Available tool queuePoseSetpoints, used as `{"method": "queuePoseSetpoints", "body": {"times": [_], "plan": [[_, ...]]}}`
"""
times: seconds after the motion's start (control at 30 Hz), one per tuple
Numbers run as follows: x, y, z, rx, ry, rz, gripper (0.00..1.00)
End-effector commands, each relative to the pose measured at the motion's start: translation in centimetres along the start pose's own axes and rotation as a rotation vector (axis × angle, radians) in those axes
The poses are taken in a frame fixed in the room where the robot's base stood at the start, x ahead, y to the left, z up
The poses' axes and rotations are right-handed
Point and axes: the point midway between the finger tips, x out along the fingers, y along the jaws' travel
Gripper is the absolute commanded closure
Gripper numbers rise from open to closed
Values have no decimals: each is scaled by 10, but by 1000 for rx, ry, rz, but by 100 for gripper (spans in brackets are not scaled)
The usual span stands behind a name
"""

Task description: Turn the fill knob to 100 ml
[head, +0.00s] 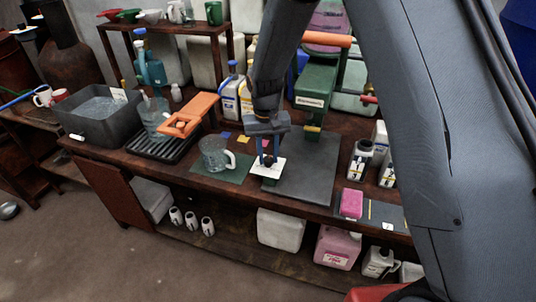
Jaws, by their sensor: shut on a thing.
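My gripper (268,160) points down over a small white dial plate (258,168) near the front edge of the bench. Its fingers are shut on a small dark fill knob (268,161), which they largely cover. The dial's marks are too small to read, so the setting cannot be told. A clear measuring jug (214,155) with a pale handle stands just left of the dial on a dark green mat (236,174). I cannot tell whether it holds liquid.
A green dispenser (315,85) stands behind, right of my gripper. An orange holder (192,115) and a grey water basin (95,110) are left. Small bottles (361,155) and a pink block (351,203) are right. A grey mat (305,180) has free room.

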Motion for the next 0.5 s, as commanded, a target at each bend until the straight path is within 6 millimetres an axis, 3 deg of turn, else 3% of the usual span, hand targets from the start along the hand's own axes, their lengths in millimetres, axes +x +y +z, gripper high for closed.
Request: {"method": "queuePoseSetpoints", "body": {"times": [0.5], "plan": [[-1,1,0,-487,17,0,96]]}}
